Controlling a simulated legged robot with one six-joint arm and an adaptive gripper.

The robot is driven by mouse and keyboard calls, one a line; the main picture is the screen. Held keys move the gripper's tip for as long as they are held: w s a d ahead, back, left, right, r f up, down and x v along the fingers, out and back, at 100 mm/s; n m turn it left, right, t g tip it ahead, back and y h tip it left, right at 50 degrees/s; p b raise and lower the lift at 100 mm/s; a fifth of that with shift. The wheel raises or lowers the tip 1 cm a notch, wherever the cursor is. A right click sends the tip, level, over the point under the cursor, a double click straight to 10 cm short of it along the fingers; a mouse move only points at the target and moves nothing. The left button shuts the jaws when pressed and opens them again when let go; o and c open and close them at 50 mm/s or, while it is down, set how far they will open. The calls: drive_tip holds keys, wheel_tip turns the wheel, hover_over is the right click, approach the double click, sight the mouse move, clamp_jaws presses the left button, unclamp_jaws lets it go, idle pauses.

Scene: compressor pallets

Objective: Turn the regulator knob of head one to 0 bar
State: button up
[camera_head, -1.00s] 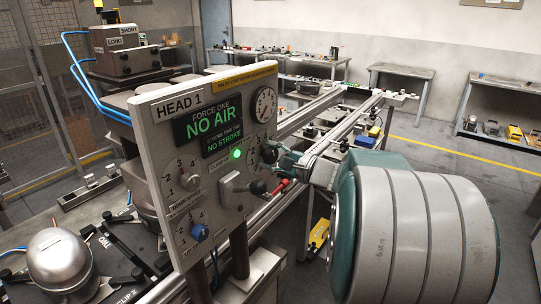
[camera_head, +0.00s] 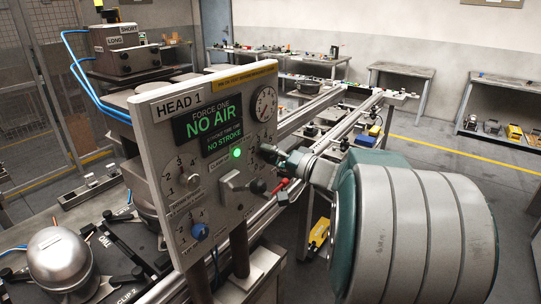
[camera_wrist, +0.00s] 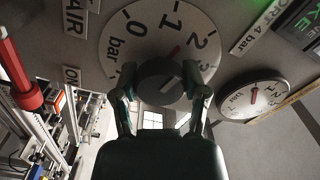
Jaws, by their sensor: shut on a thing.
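The black regulator knob (camera_wrist: 155,78) sits on a round white dial (camera_wrist: 120,38) marked 0 to 3 bar in the wrist view. My gripper (camera_wrist: 162,93) is shut on the knob, one finger on each side. A red mark on the dial edge of the knob points between 1 and 2. A pale line shows on the knob's face. In the head view, the knob (camera_head: 268,152) is on the right of the HEAD 1 panel (camera_head: 150,130), with my gripper (camera_head: 276,156) at it; the fingertips are small there.
A pressure gauge (camera_head: 264,103) is above the knob; it also shows in the wrist view (camera_wrist: 252,95). Below are a lever valve (camera_head: 240,184) and a red handle (camera_head: 281,185). A blue knob (camera_head: 200,231) is lower left. The panel's display reads NO AIR.

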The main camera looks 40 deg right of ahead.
drive_tip(key=n, duration=0.3)
drive_tip(key=f+n, duration=0.1)
drive_tip(key=n, duration=0.8)
drive_tip(key=shift+n, duration=0.3)
drive_tip(key=shift+d, duration=0.1)
idle(0.3)
drive_tip(key=o, duration=1.2)
drive_tip(key=shift+r, duration=0.1)
drive_tip(key=shift+c, duration=0.2)
drive_tip(key=shift+r, duration=0.1)
